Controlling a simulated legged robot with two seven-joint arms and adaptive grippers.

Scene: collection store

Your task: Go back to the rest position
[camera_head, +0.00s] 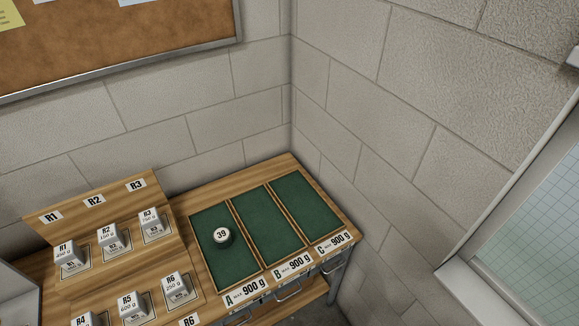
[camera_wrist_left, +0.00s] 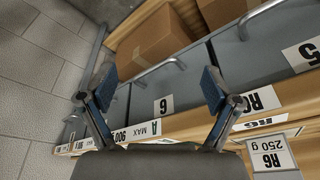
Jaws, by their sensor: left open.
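My left gripper (camera_wrist_left: 158,88) shows in the left wrist view with its two blue-padded fingers spread apart and nothing between them. It is in front of the drawer fronts of the bench, below the label strip marked A and R6. Neither gripper shows in the head view. In the head view the wooden bench (camera_head: 184,208) stands in the corner, with three green-lined compartments marked A, B and C. A round piece marked 39 (camera_head: 222,236) sits in compartment A (camera_head: 208,221). Compartments B (camera_head: 260,222) and C (camera_head: 306,207) are empty.
Several labelled grey-white weights stand on the stepped rack at the left, such as R3 (camera_head: 152,225) and R6 (camera_head: 176,287). Drawer handles stick out from the bench front. Cardboard boxes (camera_wrist_left: 153,46) lie near the gripper. A window (camera_head: 535,235) is at the right.

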